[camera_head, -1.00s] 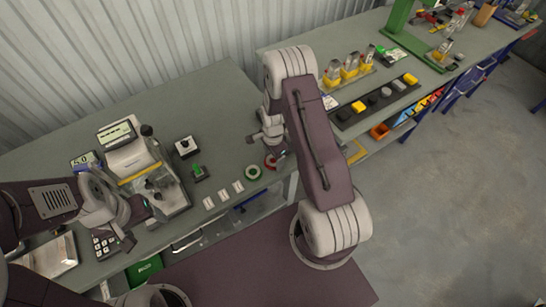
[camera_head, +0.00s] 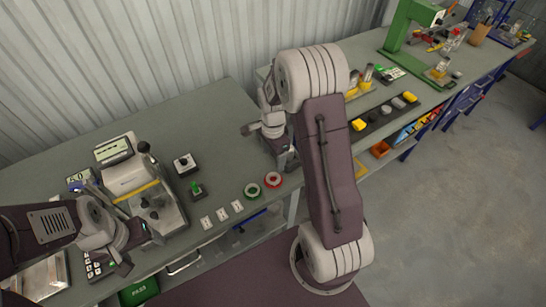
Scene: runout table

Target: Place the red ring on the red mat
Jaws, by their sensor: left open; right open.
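The red ring (camera_head: 273,180) lies flat on the grey-green table near its front edge, with a pale centre. I cannot make out a separate red mat; it may be hidden under the ring or behind my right arm. My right gripper (camera_head: 288,161) is open and empty, just behind and to the right of the red ring, partly covered by my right arm. My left gripper (camera_head: 141,249) is open, near the table's front edge at the left, in front of the bench instrument, far from the ring.
A green ring (camera_head: 252,190) lies just left of the red one. Several small white plates (camera_head: 222,214) line the front edge. A white bench instrument (camera_head: 129,178), a black-and-white box (camera_head: 185,165) and a green-topped block (camera_head: 197,189) stand further left. The table's back middle is clear.

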